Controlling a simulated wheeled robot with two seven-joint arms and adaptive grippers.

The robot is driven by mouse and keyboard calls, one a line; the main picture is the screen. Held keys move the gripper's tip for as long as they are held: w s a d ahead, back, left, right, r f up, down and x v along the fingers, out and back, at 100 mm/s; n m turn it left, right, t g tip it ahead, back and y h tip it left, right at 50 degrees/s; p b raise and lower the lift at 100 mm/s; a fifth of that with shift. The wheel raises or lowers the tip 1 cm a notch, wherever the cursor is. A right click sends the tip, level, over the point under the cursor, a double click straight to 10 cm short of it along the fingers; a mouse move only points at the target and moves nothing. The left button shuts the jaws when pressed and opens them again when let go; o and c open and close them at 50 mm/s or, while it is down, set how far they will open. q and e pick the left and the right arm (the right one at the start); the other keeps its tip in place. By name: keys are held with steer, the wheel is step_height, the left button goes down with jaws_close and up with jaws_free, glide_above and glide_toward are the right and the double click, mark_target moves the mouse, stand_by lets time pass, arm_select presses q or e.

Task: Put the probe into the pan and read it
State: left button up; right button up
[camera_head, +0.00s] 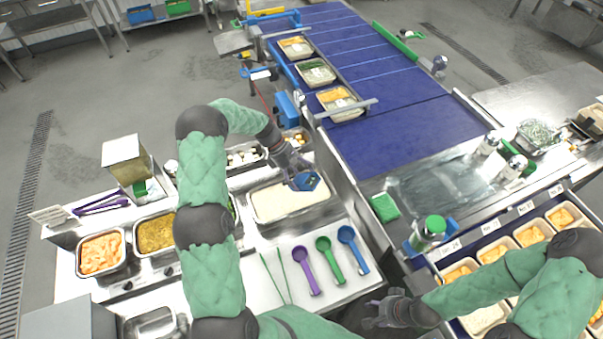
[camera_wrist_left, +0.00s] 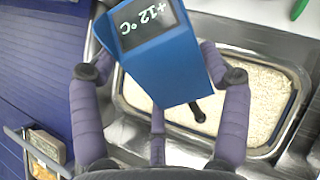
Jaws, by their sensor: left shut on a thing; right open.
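The probe (camera_head: 307,181) is a blue box with a dark display. My left gripper (camera_head: 296,172) is shut on it above the rice pan (camera_head: 262,218). In the left wrist view the probe (camera_wrist_left: 160,58) sits between the fingers of my left gripper (camera_wrist_left: 160,85), and its display reads +12 °C. A short black piece shows below the probe against the white rice (camera_wrist_left: 258,100). I cannot tell how deep its tip is in the rice. My right gripper (camera_head: 385,312) is open and empty at the front, right of the scoops.
Purple (camera_head: 306,271), green (camera_head: 330,260) and blue (camera_head: 353,250) scoops lie on the steel counter in front of the pan. The blue conveyor (camera_head: 390,135) carries several filled trays. A green-capped bottle (camera_head: 431,231) stands right of the counter.

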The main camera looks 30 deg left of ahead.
arm_select(q)
step_height(320, 180, down, 3)
steer(key=shift+w+r+b, duration=0.1)
steer(key=shift+r+b, duration=0.05)
steer(key=shift+b, duration=0.45)
steer(key=shift+f+b, duration=1.65)
steer(key=shift+f, duration=1.2)
stand_by(2.3)
steer(key=shift+r+p, duration=2.9)
steer(key=shift+r, duration=2)
